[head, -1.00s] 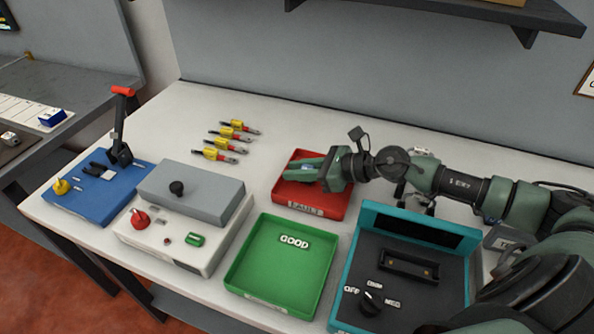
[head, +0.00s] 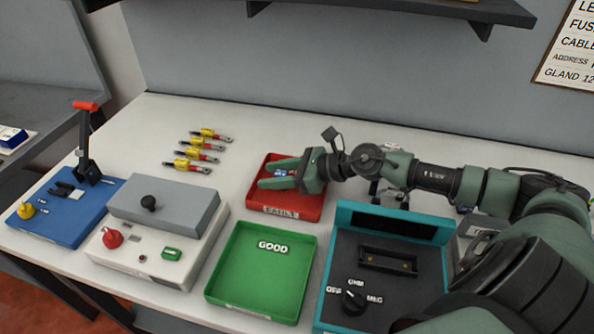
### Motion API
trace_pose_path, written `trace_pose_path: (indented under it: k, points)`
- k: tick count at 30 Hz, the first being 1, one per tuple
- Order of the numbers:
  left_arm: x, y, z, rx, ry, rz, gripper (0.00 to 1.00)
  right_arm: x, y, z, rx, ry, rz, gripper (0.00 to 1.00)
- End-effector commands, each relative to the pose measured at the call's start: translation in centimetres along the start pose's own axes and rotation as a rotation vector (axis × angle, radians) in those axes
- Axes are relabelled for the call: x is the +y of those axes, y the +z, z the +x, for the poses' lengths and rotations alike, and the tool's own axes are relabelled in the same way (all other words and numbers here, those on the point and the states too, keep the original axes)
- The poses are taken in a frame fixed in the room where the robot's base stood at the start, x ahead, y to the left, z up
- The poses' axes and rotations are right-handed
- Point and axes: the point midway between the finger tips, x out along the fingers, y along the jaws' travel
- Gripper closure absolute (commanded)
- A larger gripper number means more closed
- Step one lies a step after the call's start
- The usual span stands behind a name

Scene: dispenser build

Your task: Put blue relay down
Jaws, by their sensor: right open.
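The red tray (head: 306,209) has a label on its front that reads like "FAULT". My right gripper (head: 272,174) is over this tray, its fingers pointing left and spread apart. A small blue piece, which looks like the blue relay (head: 283,174), shows between the fingers within the tray's outline. The fingers partly hide it, and I cannot tell whether it touches one of them. My left gripper is not in view.
The green tray (head: 226,283) marked GOOD is empty in front. A teal tester (head: 333,290) with a dial stands to its right. A grey-white box (head: 192,236), a blue lever fixture (head: 78,226) and several yellow-red parts (head: 196,155) are to the left.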

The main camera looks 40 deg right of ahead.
Motion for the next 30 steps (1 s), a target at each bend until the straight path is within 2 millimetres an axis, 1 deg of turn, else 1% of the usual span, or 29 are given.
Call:
trace_pose_path:
  k: [1,5,9,17,19,28,30]
  points:
    - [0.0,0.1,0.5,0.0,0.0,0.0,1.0,0.0,-0.6,-0.5,0.006,-0.001,0.0,0.57]
    - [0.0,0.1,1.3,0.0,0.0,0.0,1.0,0.1,-0.6,-2.1,0.008,0.002,-0.001,0.57]
    - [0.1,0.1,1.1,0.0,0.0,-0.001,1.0,0.1,-0.4,-3.4,0.005,0.0,0.004,0.57]
    - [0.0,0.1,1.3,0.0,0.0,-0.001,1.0,0.2,-0.3,-5.2,0.006,0.004,0.001,0.57]
    - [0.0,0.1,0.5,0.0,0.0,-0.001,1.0,0.2,0.1,-5.9,0.004,0.005,0.004,0.57]
    - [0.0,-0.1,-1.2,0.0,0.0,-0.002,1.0,0.1,0.1,-8.6,0.003,0.001,0.003,0.57]
    - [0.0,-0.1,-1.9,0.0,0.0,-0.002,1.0,0.1,0.2,-9.5,-0.001,0.003,0.004,0.57]
